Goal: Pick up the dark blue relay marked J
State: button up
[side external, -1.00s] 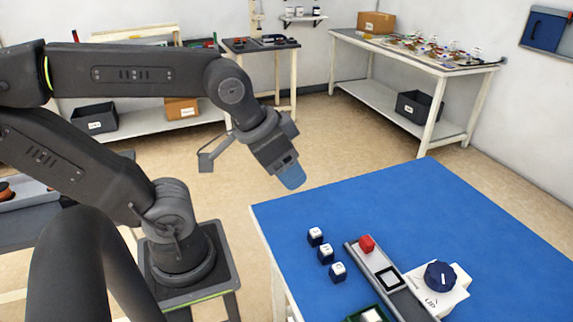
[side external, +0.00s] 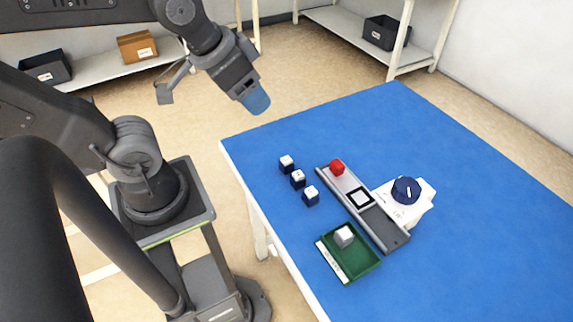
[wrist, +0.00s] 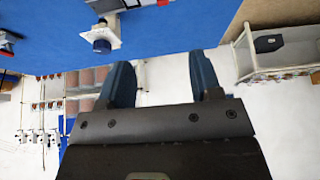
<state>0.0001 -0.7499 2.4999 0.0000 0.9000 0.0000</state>
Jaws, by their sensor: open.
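Three small dark blue relays with white lettered tops stand in a slanting row near the left edge of the blue table: a back one (side external: 287,163), a middle one (side external: 298,179) and a front one (side external: 311,197). Their letters are too small to read surely, so I cannot tell which is J. My gripper (side external: 257,103) is above and behind the row, near the table's back left corner, apart from all the relays. In the wrist view my gripper (wrist: 160,75) shows two blue fingers spread apart with nothing between them. No relay is clear in that view.
Right of the relays lies a grey rail (side external: 382,222) with a red part (side external: 337,167) and a black-framed white square. A dark blue dial (side external: 406,190) on a white base stands beside it. A green tray (side external: 366,262) holds a pale cube (side external: 344,236). The table's far right is clear.

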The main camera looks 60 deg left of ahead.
jog(key=shift+o, duration=0.5)
jog(key=n+g, duration=0.6)
jog(key=n, duration=1.2)
send_over(286, 159)
notch_tip(286, 159, down, 17)
notch_tip(286, 159, down, 7)
jog(key=shift+s+f, duration=0.15)
jog(key=shift+f, duration=0.05)
jog(key=shift+w+f, duration=0.2)
jog(key=shift+f, duration=3)
